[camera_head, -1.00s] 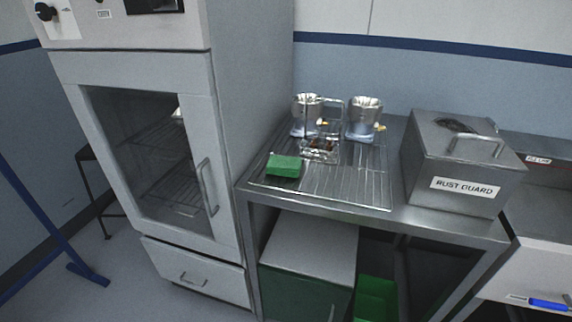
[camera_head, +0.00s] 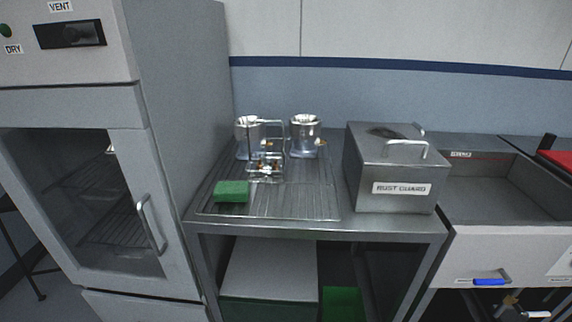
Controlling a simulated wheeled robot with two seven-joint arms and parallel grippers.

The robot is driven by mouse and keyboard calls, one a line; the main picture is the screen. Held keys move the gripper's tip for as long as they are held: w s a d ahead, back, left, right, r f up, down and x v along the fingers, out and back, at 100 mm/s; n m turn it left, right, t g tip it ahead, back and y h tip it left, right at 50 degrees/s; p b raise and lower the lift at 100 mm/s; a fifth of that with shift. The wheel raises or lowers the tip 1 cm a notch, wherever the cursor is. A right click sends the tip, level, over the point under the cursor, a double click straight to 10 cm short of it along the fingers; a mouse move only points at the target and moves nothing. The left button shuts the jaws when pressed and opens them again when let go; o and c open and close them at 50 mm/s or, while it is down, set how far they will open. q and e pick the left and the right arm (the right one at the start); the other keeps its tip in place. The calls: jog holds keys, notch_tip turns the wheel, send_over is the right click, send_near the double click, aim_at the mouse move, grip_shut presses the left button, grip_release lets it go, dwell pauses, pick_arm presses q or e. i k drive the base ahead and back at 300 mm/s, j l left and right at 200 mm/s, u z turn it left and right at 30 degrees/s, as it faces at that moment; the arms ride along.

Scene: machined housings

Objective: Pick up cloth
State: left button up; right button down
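A small green folded block (camera_head: 232,191), which may be the cloth, lies at the front left of the ribbed metal drainboard (camera_head: 290,205) on a steel table. I cannot tell from its look alone whether it is cloth or a pad. Neither of my grippers is in view.
Two shiny metal housings (camera_head: 305,136) and a small wire basket (camera_head: 265,163) stand behind the green block. A steel box labelled RUST GUARD (camera_head: 390,170) stands to the right. A drying cabinet (camera_head: 85,200) is at left. A sink (camera_head: 490,185) is at far right.

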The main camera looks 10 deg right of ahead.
aim_at(236, 191)
jog(key=i+l, duration=0.2)
jog(key=l, duration=0.15)
jog(key=i+l+u, duration=0.15)
jog(key=l, duration=0.25)
jog(key=i+l, duration=0.25)
jog(key=l, duration=0.15)
